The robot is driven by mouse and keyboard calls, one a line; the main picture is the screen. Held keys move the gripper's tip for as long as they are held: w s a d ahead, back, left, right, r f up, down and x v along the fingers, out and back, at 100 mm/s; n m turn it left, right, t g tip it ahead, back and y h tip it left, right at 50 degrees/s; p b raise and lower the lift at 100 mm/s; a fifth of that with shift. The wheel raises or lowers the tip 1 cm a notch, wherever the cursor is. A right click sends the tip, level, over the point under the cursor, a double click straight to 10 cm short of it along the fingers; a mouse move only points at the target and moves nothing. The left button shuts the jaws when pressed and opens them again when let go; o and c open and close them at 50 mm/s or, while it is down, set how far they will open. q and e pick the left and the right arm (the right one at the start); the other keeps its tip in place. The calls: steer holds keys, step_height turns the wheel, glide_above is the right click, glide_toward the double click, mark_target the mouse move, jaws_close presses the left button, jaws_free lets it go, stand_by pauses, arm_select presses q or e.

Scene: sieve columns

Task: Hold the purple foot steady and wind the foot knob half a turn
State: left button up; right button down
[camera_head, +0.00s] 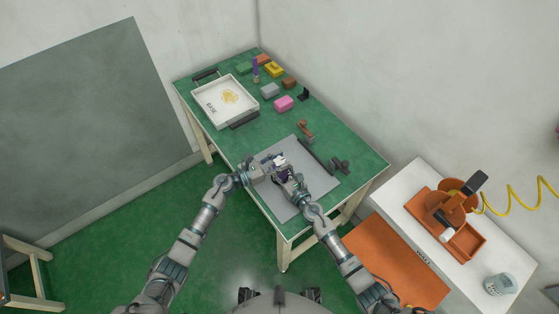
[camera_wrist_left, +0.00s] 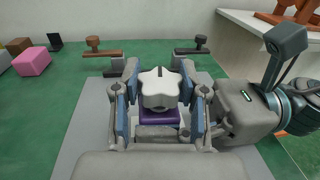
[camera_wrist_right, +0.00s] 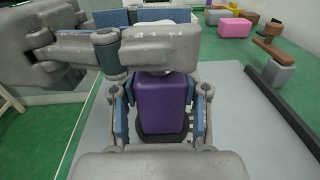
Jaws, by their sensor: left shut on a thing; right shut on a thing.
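The purple foot (camera_wrist_right: 160,103) is an upright block on the grey mat (camera_head: 315,178), with a dark base under it. The white star-shaped foot knob (camera_wrist_left: 160,88) sits on top of it and has a dark mark on its upper face. My left gripper (camera_wrist_left: 162,100) is shut on the knob, one finger on each side. My right gripper (camera_wrist_right: 160,115) is shut on the purple foot from its sides, below my left gripper. In the head view the knob (camera_head: 280,160) shows as a small white spot between the two arms; the purple foot is mostly hidden.
Several coloured blocks, including a pink one (camera_head: 284,103), lie along the back. A dark bar (camera_head: 315,157) and dark knobbed parts (camera_head: 340,166) lie right of the grippers.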

arm_select(q)
steer(key=shift+w+a+m+g+h, duration=0.15)
steer(key=shift+m+g+h, duration=0.15)
steer(key=shift+m+g, duration=0.15)
steer(key=shift+m+g+h, duration=0.4)
steer(key=shift+m+g, duration=0.15)
steer(key=shift+g, duration=0.4)
steer(key=shift+f+m+g+h, duration=0.1)
steer(key=shift+m+g+h, duration=0.1)
steer(key=shift+m+g, duration=0.95)
steer(key=shift+m+g+h, duration=0.2)
steer(key=shift+m+g, duration=0.45)
steer(key=shift+g, duration=1.3)
steer(key=o, duration=1.2)
steer(key=shift+c, duration=0.2)
steer(key=a, duration=1.2)
steer(key=shift+w, duration=0.3)
